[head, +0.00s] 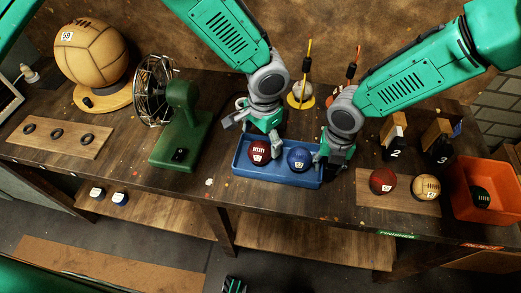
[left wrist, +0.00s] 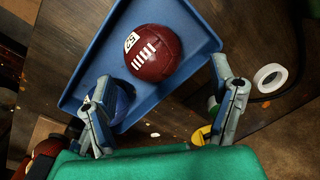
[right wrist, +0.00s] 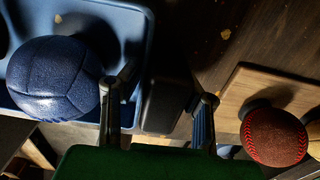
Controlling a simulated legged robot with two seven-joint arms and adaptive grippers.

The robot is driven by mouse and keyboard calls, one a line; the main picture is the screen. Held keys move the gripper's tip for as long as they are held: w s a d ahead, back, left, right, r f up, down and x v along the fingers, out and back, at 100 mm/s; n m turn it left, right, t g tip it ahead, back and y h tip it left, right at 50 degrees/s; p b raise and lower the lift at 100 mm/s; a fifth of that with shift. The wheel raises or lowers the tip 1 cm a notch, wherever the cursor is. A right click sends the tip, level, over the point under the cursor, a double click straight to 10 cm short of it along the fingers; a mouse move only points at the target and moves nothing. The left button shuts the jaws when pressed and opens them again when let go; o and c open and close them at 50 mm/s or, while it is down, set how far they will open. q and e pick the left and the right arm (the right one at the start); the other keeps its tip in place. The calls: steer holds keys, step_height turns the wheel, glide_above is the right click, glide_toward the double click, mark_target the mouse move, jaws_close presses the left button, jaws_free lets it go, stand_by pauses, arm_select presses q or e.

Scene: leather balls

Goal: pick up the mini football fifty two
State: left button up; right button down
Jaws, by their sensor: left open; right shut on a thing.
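The mini football (head: 258,152) is dark red with white laces and lies in the left half of a blue tray (head: 262,178). In the left wrist view the football (left wrist: 153,53) shows a white label reading 52. My left gripper (head: 253,133) is open above it, fingers apart on either side, not closed on it. A blue ball (head: 299,158) lies beside it in the tray and also shows in the right wrist view (right wrist: 52,78).
Right of the tray, a wooden board (head: 372,203) holds a red ball (head: 383,181) and a tan ball (head: 426,187). An orange bin (head: 490,212) stands far right. A green fan (head: 181,125) stands left. A yellow-based stand (head: 301,100) is behind the tray.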

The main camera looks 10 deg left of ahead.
mark_target(262, 144)
arm_select(q)
steer(key=f, duration=0.4)
steer(key=shift+s+d, duration=0.1)
steer(key=shift+s, duration=0.15)
steer(key=shift+f, duration=0.5)
steer(key=c, duration=1.3)
steer(key=shift+w, duration=0.1)
steer(key=shift+r, duration=0.15)
step_height(262, 144, up, 10)
steer(key=shift+f, duration=0.1)
arm_select(e)
steer(key=c, duration=1)
jaws_free()
steer(key=shift+c, duration=0.2)
